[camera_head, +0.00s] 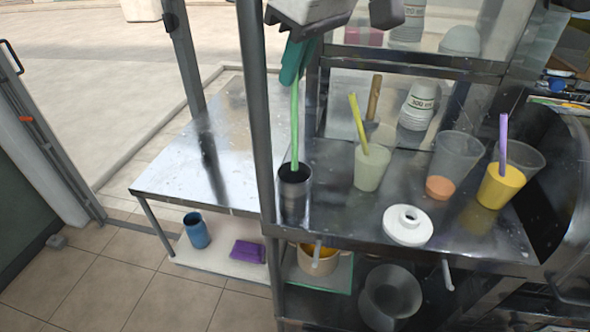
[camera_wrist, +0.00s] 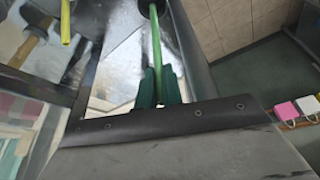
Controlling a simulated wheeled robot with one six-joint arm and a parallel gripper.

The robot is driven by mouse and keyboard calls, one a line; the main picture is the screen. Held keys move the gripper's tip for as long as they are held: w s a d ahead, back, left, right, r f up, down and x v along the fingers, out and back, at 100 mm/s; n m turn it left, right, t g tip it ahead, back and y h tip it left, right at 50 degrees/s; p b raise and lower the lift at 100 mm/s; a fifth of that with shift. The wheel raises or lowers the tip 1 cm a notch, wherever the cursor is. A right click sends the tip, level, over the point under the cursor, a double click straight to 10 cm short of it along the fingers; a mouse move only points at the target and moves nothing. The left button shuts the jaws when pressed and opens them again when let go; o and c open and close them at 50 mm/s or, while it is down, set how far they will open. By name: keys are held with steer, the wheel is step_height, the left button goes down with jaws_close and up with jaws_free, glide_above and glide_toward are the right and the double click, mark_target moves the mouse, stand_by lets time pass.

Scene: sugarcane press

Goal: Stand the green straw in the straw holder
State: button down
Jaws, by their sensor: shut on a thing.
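The green straw (camera_head: 294,125) is upright, with its lower end inside the mouth of the dark metal straw holder (camera_head: 294,193) on the steel counter. My gripper (camera_head: 294,68) is shut on the upper part of the straw, above the holder. In the wrist view the green fingers (camera_wrist: 159,88) close around the straw (camera_wrist: 156,45), which runs to the dark holder (camera_wrist: 150,7) at the top edge. Whether the straw touches the holder's bottom is hidden.
A pale green cup (camera_head: 370,170) with a yellow straw stands right of the holder. A white lid (camera_head: 407,225), a clear cup (camera_head: 452,165) and a yellow cup (camera_head: 500,187) with a purple straw are farther right. A vertical post (camera_head: 258,120) stands just left. The left counter (camera_head: 190,165) is clear.

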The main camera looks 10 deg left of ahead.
steer(key=shift+f, duration=4.3)
steer(key=c, duration=1.5)
jaws_free()
steer(key=shift+o, duration=0.2)
step_height(320, 180, up, 7)
